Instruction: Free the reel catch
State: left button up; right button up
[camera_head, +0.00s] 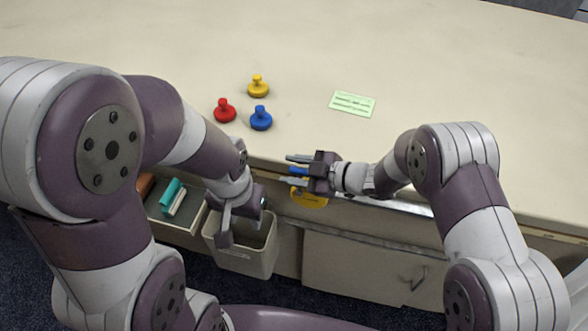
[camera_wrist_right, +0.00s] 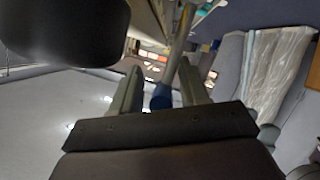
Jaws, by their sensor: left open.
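A yellow reel (camera_head: 310,199) sits at the table's front edge, with a blue part (camera_head: 298,171) above it that I take for its catch. My right gripper (camera_head: 295,170) is open, its two fingers pointing left on either side of the blue part. In the right wrist view a blue piece (camera_wrist_right: 161,97) shows between the two spread fingers, with gaps at both sides. Part of the reel is hidden behind my right gripper. My left gripper (camera_head: 232,225) is open and points down over the grey bin, away from the reel; its fingers are partly hidden.
Red (camera_head: 224,110), yellow (camera_head: 257,86) and blue (camera_head: 261,118) knobbed pieces stand on the table (camera_head: 420,70) beside a green card (camera_head: 352,104). Below the front edge are a grey bin (camera_head: 245,262), a tray (camera_head: 182,222) with a teal item, and a cabinet door (camera_head: 350,272) with a handle.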

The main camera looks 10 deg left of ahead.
jog(key=v, duration=1.2)
jog(key=shift+d, duration=0.35)
jog(key=shift+r, duration=0.1)
jog(key=w+d+r+m+t+h+p, duration=0.1)
jog(key=w+d+m+t+h, duration=0.15)
jog(key=d+m+h, duration=0.35)
jog(key=w+d+r+m+t+h, duration=0.25)
jog(key=d+m+h, duration=0.2)
jog(key=d, duration=0.35)
jog(key=s+d+m+g+h, duration=0.1)
jog(key=s+d+m+g, duration=0.1)
jog(key=s+m, duration=0.3)
jog(key=s+d+m+g+h+p, duration=0.1)
jog(key=s+m+g, duration=0.3)
jog(key=s, duration=1)
jog(key=shift+d+f+m+g+h, duration=0.4)
jog(key=shift+d+m+h, duration=0.15)
jog(key=shift+d+m, duration=0.3)
